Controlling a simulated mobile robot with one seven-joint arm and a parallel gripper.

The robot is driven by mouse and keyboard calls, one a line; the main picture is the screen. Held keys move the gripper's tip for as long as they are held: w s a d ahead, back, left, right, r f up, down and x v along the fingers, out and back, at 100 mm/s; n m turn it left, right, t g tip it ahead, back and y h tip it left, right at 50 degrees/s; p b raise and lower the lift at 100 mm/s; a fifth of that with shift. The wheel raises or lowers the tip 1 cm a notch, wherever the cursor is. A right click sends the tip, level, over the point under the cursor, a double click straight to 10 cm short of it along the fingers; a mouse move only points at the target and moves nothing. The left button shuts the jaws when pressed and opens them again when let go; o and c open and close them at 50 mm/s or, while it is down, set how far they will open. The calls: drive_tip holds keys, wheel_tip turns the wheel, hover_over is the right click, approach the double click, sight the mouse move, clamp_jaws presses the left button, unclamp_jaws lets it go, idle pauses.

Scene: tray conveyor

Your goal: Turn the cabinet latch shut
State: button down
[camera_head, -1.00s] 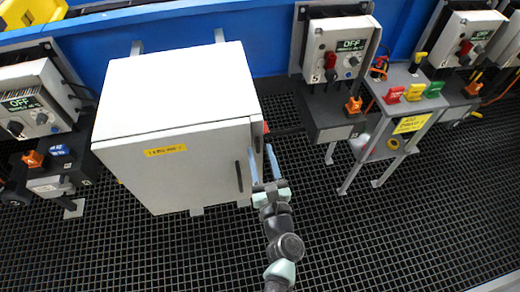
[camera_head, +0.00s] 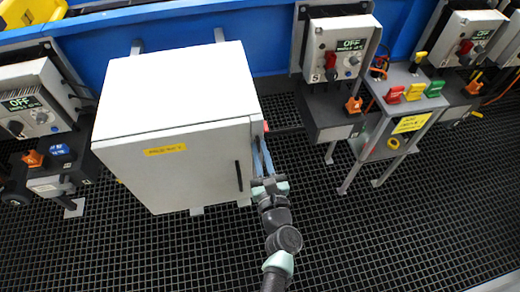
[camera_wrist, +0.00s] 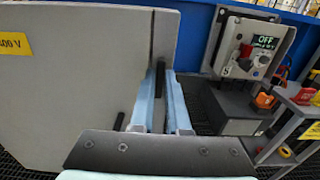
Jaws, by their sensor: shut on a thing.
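The grey-white cabinet (camera_head: 185,165) stands with its door against the body. A dark bar handle (camera_head: 239,176) is on its front near the right edge. The dark cabinet latch (camera_wrist: 159,88) is a narrow upright bar at the cabinet's right edge in the wrist view. My gripper (camera_head: 262,151) has light blue fingers and reaches up along the cabinet's right side. In the wrist view my gripper (camera_wrist: 162,100) has its fingers on either side of the latch, shut on it. The latch's pivot is hidden, and in the head view the fingers hide the latch.
A small red part (camera_head: 266,127) shows at the cabinet's right edge. A control box (camera_head: 338,50) reading OFF stands at the right, also in the wrist view (camera_wrist: 250,48). A grey stand (camera_head: 412,85) with coloured handles is farther right. Open black grid floor lies in front.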

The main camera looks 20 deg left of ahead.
drive_tip(key=shift+f+n+b, duration=0.1)
drive_tip(key=shift+n+b, duration=0.3)
drive_tip(key=shift+b, duration=0.1)
drive_tip(key=shift+s+a+f+n+b, duration=0.1)
drive_tip(key=shift+n+b, duration=3.2)
drive_tip(key=shift+n, duration=0.95)
drive_tip(key=shift+s+a+f+n+b, duration=0.1)
drive_tip(key=shift+n+b, duration=3.15)
drive_tip(key=shift+n, duration=1)
drive_tip(key=c, duration=0.9)
unclamp_jaws()
